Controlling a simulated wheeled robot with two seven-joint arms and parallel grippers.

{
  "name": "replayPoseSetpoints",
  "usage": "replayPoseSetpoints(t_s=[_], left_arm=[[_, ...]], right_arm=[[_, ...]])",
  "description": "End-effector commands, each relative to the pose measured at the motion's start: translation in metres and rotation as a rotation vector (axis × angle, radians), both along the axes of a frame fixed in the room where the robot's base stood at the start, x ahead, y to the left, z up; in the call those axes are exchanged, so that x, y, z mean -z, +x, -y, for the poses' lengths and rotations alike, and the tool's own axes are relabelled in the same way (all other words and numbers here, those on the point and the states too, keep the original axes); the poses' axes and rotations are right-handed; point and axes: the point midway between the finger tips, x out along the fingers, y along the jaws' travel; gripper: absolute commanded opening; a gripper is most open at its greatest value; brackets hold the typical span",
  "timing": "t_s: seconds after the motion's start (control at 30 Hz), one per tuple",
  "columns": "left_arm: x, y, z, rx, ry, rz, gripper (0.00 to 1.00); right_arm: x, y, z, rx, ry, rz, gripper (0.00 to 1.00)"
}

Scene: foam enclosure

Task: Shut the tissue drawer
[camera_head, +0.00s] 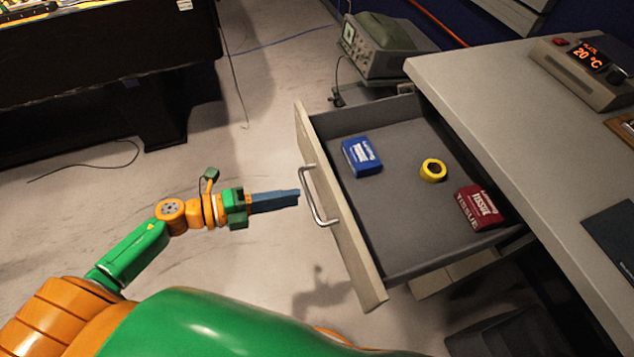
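The tissue drawer (408,201) is pulled out from under the desk at the right of the head view. Its pale front panel (345,215) faces left and carries a metal bar handle (312,197). Inside lie a blue tissue box (361,157), a yellow tape roll (433,170) and a dark red tissue box (480,206). My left gripper (297,195) points right, with its blue-grey fingertips close to the handle's outer side. I cannot tell whether they touch it. The fingers look close together, but their gap is hidden. My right gripper is not in view.
The grey desk top (520,110) overhangs the drawer's inner end. It bears a box with a 20 °C display (585,70). A green-grey instrument (378,45) stands behind the drawer. A dark bench (100,75) fills the upper left. Pale floor (260,130) is open left of the drawer.

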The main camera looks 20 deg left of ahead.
Motion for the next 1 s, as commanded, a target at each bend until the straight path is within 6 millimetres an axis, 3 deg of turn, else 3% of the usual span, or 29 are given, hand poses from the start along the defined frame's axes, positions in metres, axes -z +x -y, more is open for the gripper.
replayPoseSetpoints(t_s=[0.1, 0.3, 0.53, 0.63, 0.67, 1.0], left_arm=[[0.001, 0.015, 0.021, -0.002, -0.006, 0.002, 0.26], [0.008, 0.029, 0.041, -0.006, -0.005, -0.002, 0.26], [0.010, 0.030, 0.042, -0.007, -0.004, -0.004, 0.26], [0.010, 0.030, 0.042, -0.007, -0.005, -0.004, 0.02], [0.010, 0.030, 0.042, -0.007, -0.005, -0.004, 0.00], [0.010, 0.029, 0.042, -0.008, -0.005, -0.004, 0.00]], right_arm=[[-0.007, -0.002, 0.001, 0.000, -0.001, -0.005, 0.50], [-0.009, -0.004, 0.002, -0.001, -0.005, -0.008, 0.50], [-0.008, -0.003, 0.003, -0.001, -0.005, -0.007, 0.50], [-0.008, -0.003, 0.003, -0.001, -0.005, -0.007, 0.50], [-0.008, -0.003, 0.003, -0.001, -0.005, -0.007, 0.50], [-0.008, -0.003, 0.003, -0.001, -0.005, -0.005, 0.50]])
